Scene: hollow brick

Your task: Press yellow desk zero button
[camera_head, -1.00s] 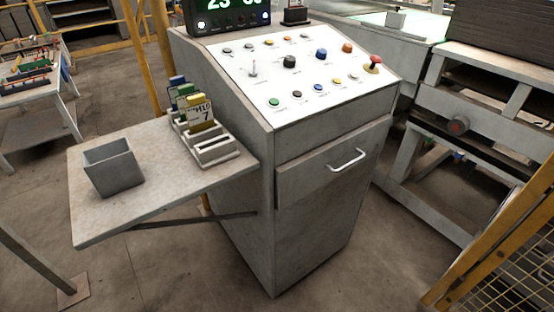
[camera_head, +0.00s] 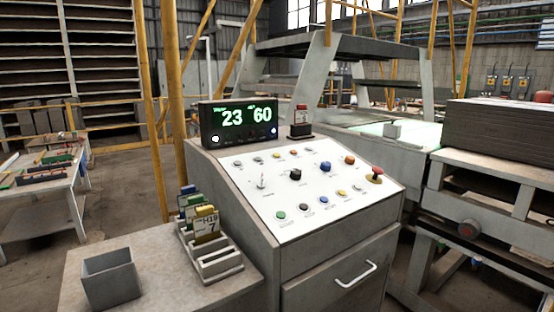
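A grey control desk (camera_head: 232,185) stands in the middle of the view with a sloped white panel (camera_head: 262,205). A yellow button (camera_head: 342,193) sits in the panel's front row, between a blue button (camera_head: 325,199) and a pale button (camera_head: 358,188). A yellowish button (camera_head: 277,155) also sits in the back row. The labels are too small to read, so I cannot tell which is zero. My gripper is not in view.
A display (camera_head: 236,123) on the desk top shows 23 and 60 in green. A red mushroom button (camera_head: 376,174) rises at the panel's right. A side shelf (camera_head: 170,262) holds a grey bin (camera_head: 110,278) and a card rack (camera_head: 217,263). A drawer handle (camera_head: 356,275) juts out in front.

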